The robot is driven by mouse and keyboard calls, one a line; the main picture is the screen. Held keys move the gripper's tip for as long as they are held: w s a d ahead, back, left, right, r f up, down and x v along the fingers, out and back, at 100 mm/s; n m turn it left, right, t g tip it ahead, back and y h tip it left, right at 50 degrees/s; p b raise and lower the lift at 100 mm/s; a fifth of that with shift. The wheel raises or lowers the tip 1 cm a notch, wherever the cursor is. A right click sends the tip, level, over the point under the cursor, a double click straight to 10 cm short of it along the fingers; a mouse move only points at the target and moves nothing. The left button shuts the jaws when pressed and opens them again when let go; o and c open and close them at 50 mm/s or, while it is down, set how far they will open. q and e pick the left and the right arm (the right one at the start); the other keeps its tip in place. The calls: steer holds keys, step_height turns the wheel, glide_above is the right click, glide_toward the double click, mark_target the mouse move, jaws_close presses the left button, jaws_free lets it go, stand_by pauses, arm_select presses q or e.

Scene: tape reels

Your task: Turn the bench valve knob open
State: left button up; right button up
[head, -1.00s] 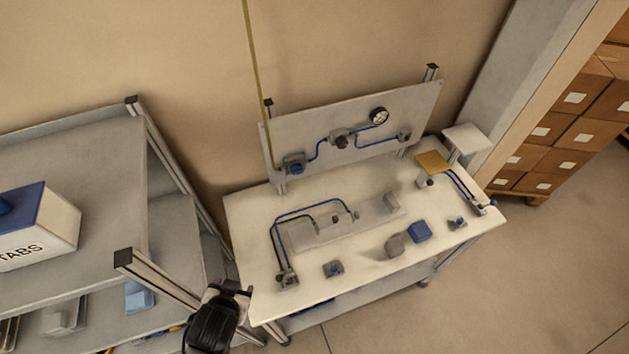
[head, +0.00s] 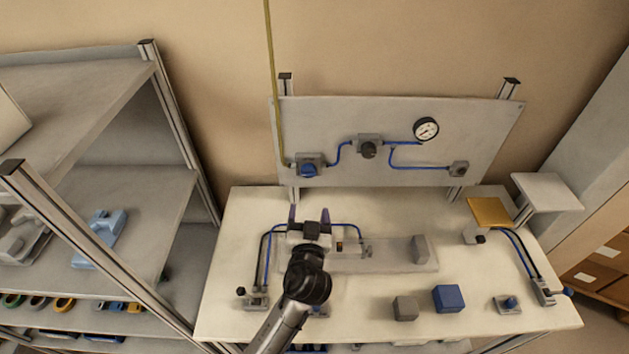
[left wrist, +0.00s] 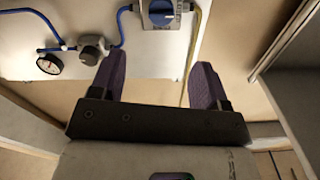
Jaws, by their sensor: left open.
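A blue valve knob (head: 308,169) sits on a grey block at the lower left of the upright panel (head: 320,115) behind the bench. In the left wrist view the blue knob (left wrist: 162,14) is at the top edge, beyond the fingertips and roughly between them. My left gripper (head: 309,213) is open and empty above the bench, in front of and below the knob, apart from it. Its two purple fingers also frame empty space in the left wrist view (left wrist: 158,72). My right gripper is not in view.
The panel also carries a dark regulator knob (head: 368,149), a gauge (head: 426,130) and blue tubing. The white bench (head: 230,235) holds a grey block (head: 405,308), a blue block (head: 448,298) and small fittings. A yellow tube hangs beside the knob. Shelving (head: 175,130) stands left.

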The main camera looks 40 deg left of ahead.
mark_target(308, 176)
arm_select(q)
steer(key=p+x, duration=0.1)
steer(key=x, duration=1.1)
steer(key=shift+w+a, duration=0.15)
steer(key=shift+a, duration=0.2)
steer(key=shift+c, duration=0.2)
steer(key=c, duration=0.9)
